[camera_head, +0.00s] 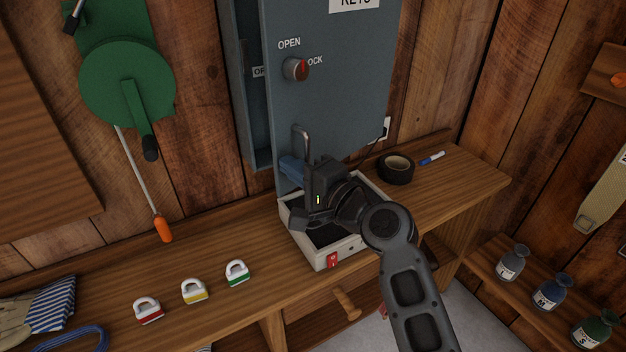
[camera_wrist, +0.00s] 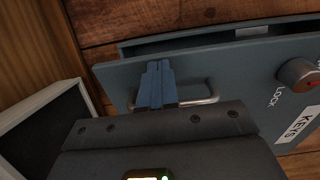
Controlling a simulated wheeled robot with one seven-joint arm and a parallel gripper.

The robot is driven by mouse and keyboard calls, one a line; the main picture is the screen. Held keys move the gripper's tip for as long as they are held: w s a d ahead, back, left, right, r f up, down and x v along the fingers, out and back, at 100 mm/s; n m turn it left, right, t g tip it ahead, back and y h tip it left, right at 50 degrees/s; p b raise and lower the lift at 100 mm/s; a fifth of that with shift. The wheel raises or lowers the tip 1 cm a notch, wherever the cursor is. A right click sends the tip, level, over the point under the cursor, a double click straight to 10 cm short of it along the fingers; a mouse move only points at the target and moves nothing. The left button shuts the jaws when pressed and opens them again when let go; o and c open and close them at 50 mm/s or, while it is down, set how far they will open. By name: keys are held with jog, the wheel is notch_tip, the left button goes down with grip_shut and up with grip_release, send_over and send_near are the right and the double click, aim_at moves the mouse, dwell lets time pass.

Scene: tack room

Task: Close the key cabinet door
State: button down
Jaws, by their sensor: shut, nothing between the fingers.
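The grey-blue key cabinet (camera_head: 236,70) hangs on the plank wall. Its door (camera_head: 345,100) stands ajar, with a dark gap at its left edge. The door bears a KEYS label, a red-faced knob (camera_head: 297,69) with OPEN and LOCK marks, and a metal bar handle (camera_head: 303,140). In the wrist view the door (camera_wrist: 235,70) and handle (camera_wrist: 205,101) are close ahead. My gripper (camera_head: 287,163) is at the door's lower left, its blue fingers (camera_wrist: 158,66) shut and empty. They overlap the handle in the wrist view; I cannot tell whether they touch it or the door.
Black tape (camera_head: 396,168) and a marker (camera_head: 432,158) lie right. Bottles (camera_head: 551,292) stand on a lower shelf.

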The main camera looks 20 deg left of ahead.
jog(key=b+x, duration=0.2)
jog(key=x, duration=0.4)
jog(key=shift+a, duration=0.3)
